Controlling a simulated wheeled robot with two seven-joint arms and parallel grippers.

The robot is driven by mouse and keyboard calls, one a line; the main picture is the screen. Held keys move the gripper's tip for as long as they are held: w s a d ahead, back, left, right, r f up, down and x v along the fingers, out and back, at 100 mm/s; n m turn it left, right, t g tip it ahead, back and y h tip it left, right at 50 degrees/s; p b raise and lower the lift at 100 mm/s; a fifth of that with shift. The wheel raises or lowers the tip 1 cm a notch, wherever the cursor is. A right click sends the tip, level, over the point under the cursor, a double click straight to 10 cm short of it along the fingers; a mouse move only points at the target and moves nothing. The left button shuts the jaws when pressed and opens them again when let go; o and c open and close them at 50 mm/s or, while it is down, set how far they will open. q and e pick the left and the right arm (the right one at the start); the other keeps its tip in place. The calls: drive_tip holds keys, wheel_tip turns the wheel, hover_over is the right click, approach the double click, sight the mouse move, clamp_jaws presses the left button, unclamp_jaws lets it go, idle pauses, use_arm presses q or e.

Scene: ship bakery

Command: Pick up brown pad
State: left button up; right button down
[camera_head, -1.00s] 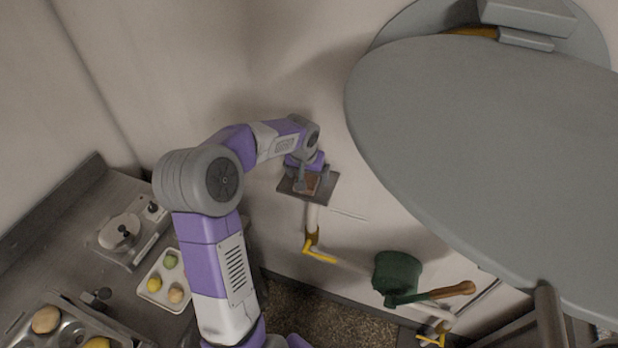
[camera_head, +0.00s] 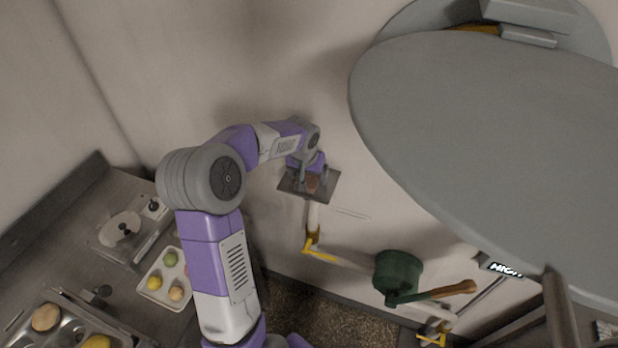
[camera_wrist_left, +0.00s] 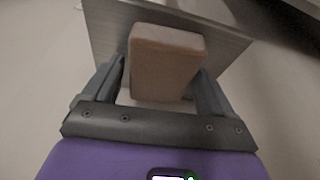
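The brown pad (camera_wrist_left: 167,62) is a small block with rounded edges lying on a flat grey shelf plate (camera_wrist_left: 105,25) on the wall. In the head view the pad (camera_head: 312,184) is small and partly hidden by my left gripper (camera_head: 312,177), and the plate (camera_head: 293,187) juts from the wall. In the wrist view my left gripper (camera_wrist_left: 160,82) is open, with one finger on each side of the pad. A gap shows between the left finger and the pad. The right finger is close to the pad; I cannot tell if it touches. My right gripper is not in view.
A large grey oval surface (camera_head: 480,130) fills the upper right. A green crank device (camera_head: 397,272) and a yellow handle (camera_head: 320,252) are on the wall below the plate. A counter at lower left holds a tray (camera_head: 147,291) of round items.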

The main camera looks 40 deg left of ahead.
use_arm(q)
drive_tip(key=c, duration=0.7)
wheel_tip(320, 180, up, 10)
drive_tip(key=shift+r+p, duration=0.25)
drive_tip(key=shift+p, duration=0.25)
drive_tip(key=shift+o, duration=1.4)
drive_tip(key=shift+c, duration=1.1)
